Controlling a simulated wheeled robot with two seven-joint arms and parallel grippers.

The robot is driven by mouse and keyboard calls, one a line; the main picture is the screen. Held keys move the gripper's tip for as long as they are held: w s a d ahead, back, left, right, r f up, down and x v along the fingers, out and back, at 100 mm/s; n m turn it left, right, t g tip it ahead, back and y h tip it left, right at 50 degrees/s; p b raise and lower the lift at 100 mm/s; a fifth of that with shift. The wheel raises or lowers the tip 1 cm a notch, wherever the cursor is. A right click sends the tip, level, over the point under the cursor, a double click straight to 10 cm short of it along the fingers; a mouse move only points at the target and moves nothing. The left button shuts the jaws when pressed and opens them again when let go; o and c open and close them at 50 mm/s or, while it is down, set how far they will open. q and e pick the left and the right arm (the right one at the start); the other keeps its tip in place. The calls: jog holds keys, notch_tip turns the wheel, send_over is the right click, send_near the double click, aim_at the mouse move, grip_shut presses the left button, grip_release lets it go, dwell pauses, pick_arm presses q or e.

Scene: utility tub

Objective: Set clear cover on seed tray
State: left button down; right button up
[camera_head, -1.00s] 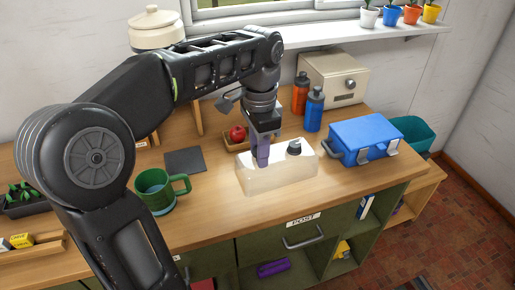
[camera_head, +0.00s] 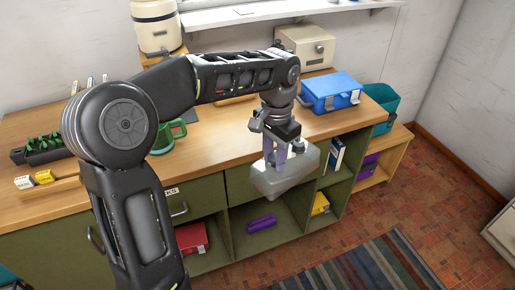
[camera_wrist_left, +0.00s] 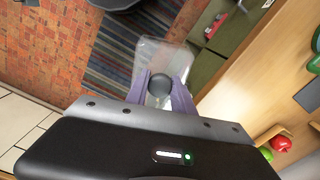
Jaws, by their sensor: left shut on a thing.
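The clear cover (camera_head: 275,183) is a translucent box-like lid with a dark round knob. My left gripper (camera_head: 284,156) is shut on it and holds it in the air in front of the counter's front edge, tilted. In the left wrist view the dark knob (camera_wrist_left: 160,85) sits between the purple fingers, with the clear cover (camera_wrist_left: 150,52) beyond it over the floor. The seed tray (camera_head: 48,150), dark with green seedlings, stands at the far left of the counter, partly beside my arm. My right gripper is not in view.
A blue case (camera_head: 330,91) and a teal bin (camera_head: 381,100) are at the right. Small yellow and white boxes (camera_head: 44,177) lie near the seed tray. Open shelves are below the cover.

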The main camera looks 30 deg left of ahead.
pick_arm(q)
jog(key=w+d+f+n, duration=0.3)
jog(key=w+d+f, duration=0.1)
jog(key=d+f, duration=0.4)
jog(key=shift+w, duration=0.2)
